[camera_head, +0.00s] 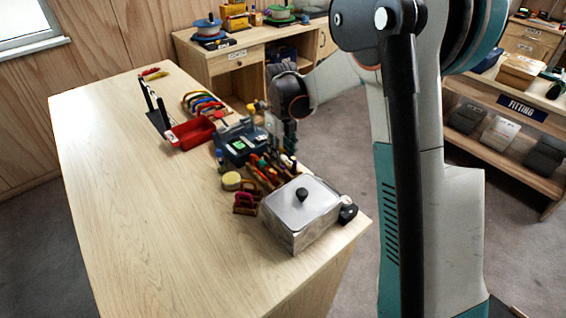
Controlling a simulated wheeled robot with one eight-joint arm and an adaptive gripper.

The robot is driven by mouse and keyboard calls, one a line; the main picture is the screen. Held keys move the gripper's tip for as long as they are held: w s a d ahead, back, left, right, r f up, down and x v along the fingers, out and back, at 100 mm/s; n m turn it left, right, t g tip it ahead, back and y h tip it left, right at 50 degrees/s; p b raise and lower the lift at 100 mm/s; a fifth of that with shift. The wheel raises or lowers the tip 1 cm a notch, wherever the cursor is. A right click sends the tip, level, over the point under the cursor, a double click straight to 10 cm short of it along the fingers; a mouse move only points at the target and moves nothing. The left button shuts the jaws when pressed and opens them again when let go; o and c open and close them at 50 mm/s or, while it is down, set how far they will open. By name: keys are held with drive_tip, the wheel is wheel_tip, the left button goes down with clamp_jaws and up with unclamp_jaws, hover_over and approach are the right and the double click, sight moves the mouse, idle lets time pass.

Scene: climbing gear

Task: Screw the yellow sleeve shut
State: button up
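My arm reaches over the right side of the wooden workbench. My gripper (288,150) is small and dark here, pointing down beside a dark blue case (238,147) with a pale green patch. Its fingers blend with the items around it, so I cannot tell if they are open or shut. A small yellow piece (251,108) stands upright just left of my gripper, at the back of the case. It may be the yellow sleeve, but it is too small to be sure. Whether it touches my gripper, and any thread or carabiner, cannot be made out.
A metal box with a black knob (299,220) stands at the bench's near right corner. A rack of coloured-handled tools (267,172), a red bin (192,133) and coloured carabiners (204,103) lie around the case. The bench's left half (135,200) is clear.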

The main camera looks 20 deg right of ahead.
drive_tip(key=shift+w+d, duration=0.3)
drive_tip(key=shift+d, duration=0.4)
drive_tip(key=shift+r, duration=0.2)
drive_tip(key=shift+r+p, duration=0.55)
drive_tip(key=shift+r, duration=0.15)
drive_tip(key=shift+s+a, duration=0.3)
drive_tip(key=shift+a, duration=0.4)
wheel_tip(320, 180, up, 10)
drive_tip(key=p, duration=0.6)
idle(0.6)
